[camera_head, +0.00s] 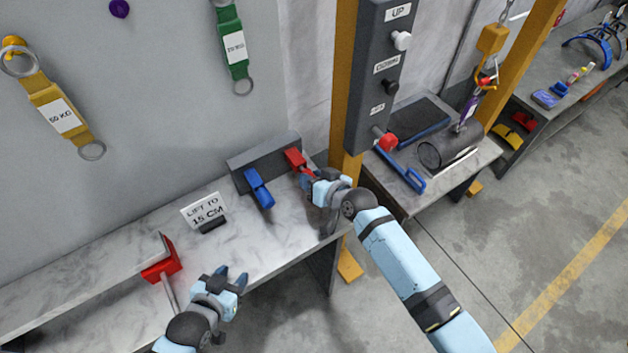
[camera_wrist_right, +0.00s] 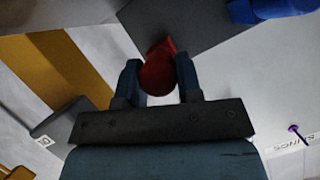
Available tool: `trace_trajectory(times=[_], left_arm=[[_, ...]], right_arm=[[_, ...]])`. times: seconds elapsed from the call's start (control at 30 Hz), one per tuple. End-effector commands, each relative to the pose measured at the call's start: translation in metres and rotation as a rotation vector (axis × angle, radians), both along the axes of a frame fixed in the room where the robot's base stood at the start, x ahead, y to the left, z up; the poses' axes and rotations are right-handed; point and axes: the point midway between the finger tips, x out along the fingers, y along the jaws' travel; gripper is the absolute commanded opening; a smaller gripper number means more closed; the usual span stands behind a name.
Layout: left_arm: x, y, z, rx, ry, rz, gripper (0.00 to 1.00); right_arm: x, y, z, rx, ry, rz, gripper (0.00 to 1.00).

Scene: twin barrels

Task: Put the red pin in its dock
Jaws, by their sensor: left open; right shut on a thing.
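The red pin (camera_head: 294,158) is at the right end of the dark grey dock block (camera_head: 250,160) on the marble bench. My right gripper (camera_head: 311,180) is shut on the pin's near end. In the right wrist view the red pin (camera_wrist_right: 158,72) sits between the two fingers (camera_wrist_right: 160,85), with the dark dock block (camera_wrist_right: 185,22) beyond it. I cannot tell whether the pin is seated, since the gripper hides part of it. My left gripper (camera_head: 232,280) is open and empty above the bench's front edge.
A blue pin (camera_head: 258,188) stands out from the dock left of the red one. A "LIFT TO 15 CM" sign (camera_head: 205,210) and a red-headed tool (camera_head: 162,262) are further left. A yellow post (camera_head: 345,90) and control box (camera_head: 380,75) rise close right of the dock.

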Motion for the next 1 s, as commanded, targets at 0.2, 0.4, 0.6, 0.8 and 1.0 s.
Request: trace_trajectory(times=[0.2, 0.4, 0.6, 0.8, 1.0], left_arm=[[0.0, 0.0, -0.002, 0.0, 0.0, 0.0, 0.43], [0.0, 0.0, -0.003, 0.0, 0.0, 0.0, 0.43], [0.0, 0.0, -0.003, 0.0, 0.0, 0.0, 0.43], [0.0, 0.0, -0.003, 0.0, 0.001, 0.0, 0.43], [-0.001, -0.002, 0.013, -0.001, 0.004, -0.003, 0.43]], right_arm=[[0.005, 0.004, 0.001, 0.001, -0.002, 0.001, 0.01], [0.009, 0.007, 0.001, 0.001, -0.001, 0.0, 0.01], [0.008, 0.006, 0.001, 0.001, -0.001, 0.0, 0.63], [0.008, 0.006, 0.0, 0.0, 0.0, 0.0, 0.63], [-0.003, -0.005, 0.011, -0.001, 0.001, 0.0, 0.63]])
